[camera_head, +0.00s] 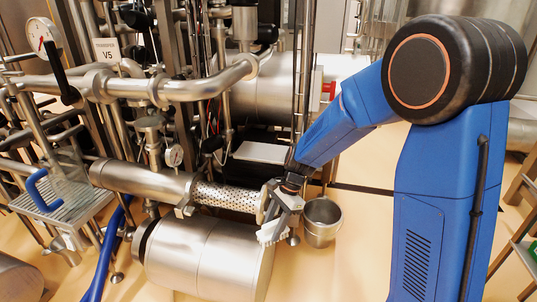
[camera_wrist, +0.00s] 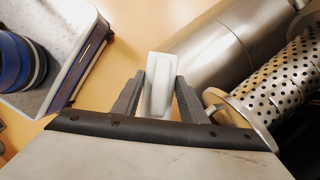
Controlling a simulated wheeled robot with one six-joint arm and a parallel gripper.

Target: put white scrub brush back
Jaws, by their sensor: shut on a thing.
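The brush's resting place cannot be identified for certain.
The perforated tube (camera_head: 225,197) and a large steel cylinder (camera_head: 205,258) lie close left of my gripper. A steel bucket (camera_head: 322,225) stands just right of it. A flat metal shelf (camera_head: 262,152) is behind. At far left, a blue-handled item (camera_head: 42,188) sits on a perforated tray (camera_head: 75,196).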

